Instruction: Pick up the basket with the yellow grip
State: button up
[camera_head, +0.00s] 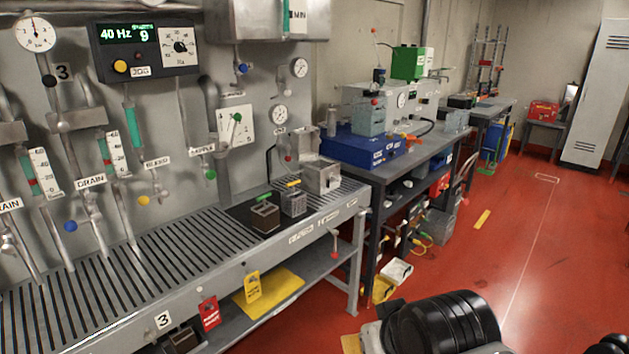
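My gripper is not in view. A black rounded part at the bottom right looks like my own arm, well apart from the baskets.
A grey metal box (320,177) stands right behind the baskets. The slatted bench (150,258) is clear to their left. Pipes and gauges line the wall behind. A workbench with a blue case (358,148) stands farther right. The red floor (545,250) is open at right.

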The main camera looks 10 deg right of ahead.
aim_at(294, 202)
jog(key=i+u, duration=0.15)
jog(key=i, duration=0.5)
jog(key=i+l+u, duration=0.1)
jog(key=i, duration=0.5)
jog(key=i+l+u, duration=0.15)
jog(key=i, duration=0.5)
